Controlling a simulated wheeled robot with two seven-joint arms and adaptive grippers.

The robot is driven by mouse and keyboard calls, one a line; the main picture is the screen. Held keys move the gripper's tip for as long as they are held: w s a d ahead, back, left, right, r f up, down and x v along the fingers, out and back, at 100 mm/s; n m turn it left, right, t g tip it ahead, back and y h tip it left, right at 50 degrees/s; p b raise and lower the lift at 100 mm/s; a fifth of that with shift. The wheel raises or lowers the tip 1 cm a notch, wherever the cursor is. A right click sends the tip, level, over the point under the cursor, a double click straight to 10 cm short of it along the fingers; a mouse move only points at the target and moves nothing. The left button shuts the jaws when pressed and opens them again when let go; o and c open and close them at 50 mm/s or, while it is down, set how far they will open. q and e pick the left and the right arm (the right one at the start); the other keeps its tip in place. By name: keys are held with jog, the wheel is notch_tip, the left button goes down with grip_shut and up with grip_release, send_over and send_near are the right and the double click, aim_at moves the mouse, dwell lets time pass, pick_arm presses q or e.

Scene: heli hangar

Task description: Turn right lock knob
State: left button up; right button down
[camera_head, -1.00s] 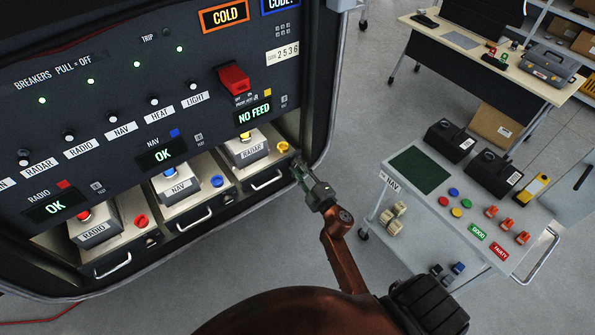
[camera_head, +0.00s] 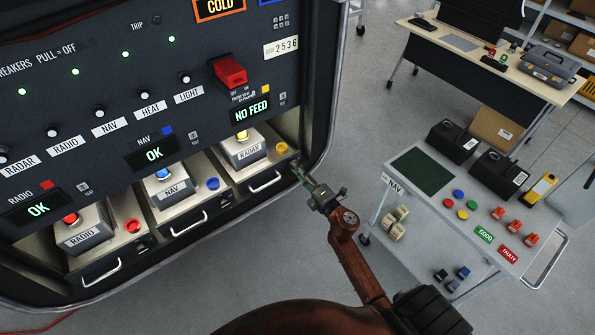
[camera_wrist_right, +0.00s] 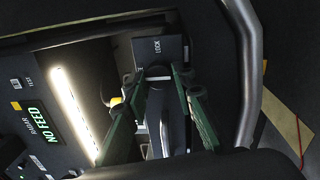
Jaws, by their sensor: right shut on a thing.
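My right gripper (camera_head: 299,173) is at the right end of the radar bay in the head view. In the right wrist view its two green fingers (camera_wrist_right: 159,80) close on the sides of a dark round lock knob (camera_wrist_right: 158,71), below a plate marked LOCK (camera_wrist_right: 158,48). The fingers hide the knob in the head view. The radar module (camera_head: 243,150) sits in its bay with a yellow button on top. A yellow knob (camera_head: 282,147) is just left of the fingers. My left gripper is not in view.
The NO FEED display (camera_head: 250,109) is lit above the radar bay. The NAV module (camera_head: 172,187) and RADIO module (camera_head: 83,236) stand to the left. The curved panel frame (camera_head: 335,100) runs close beside the gripper. A cart (camera_head: 400,205) stands to the right.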

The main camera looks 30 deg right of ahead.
jog(key=shift+f, duration=0.1)
dwell(0.4)
jog(key=c, duration=1.6)
grip_release()
